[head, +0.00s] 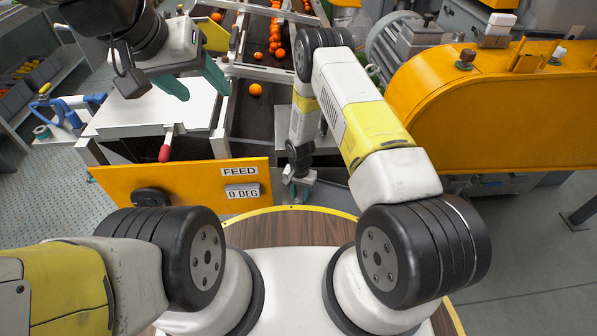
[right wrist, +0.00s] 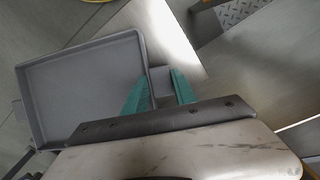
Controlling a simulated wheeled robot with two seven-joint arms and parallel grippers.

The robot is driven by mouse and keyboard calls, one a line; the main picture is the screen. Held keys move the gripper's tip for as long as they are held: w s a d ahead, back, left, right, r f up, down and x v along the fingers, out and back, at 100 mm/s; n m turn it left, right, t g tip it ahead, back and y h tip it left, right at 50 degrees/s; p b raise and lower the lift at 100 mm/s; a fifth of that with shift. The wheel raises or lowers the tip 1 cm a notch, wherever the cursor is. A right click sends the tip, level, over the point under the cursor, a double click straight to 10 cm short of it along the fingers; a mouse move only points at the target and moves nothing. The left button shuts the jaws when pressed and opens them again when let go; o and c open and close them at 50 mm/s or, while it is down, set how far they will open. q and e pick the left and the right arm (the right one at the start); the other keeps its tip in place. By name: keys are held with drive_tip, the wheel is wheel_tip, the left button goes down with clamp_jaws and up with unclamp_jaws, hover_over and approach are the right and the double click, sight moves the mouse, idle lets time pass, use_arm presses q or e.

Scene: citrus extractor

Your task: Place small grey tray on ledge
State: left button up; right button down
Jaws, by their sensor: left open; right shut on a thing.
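The small grey tray (right wrist: 82,88) fills the left of the right wrist view. It is shallow and rectangular with a raised rim and looks empty. My right gripper (right wrist: 161,82) is shut on a grey tab at the tray's right side, between its green fingers. In the head view my right gripper (head: 299,188) hangs low in the middle, beyond the wooden base; the tray cannot be made out there. My left gripper (head: 194,84) is open and empty above a white flat top (head: 160,106). I cannot tell which surface is the ledge.
An orange panel marked FEED (head: 190,186), with a red-handled lever (head: 165,152) above it, stands front left. A dark conveyor (head: 258,115) carries oranges in the middle. A large orange housing (head: 495,110) blocks the right. Open grey floor (head: 530,245) lies at lower right.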

drive_tip(key=shift+f, duration=1.95)
drive_tip(key=c, duration=1)
unclamp_jaws()
drive_tip(key=shift+r, duration=0.1)
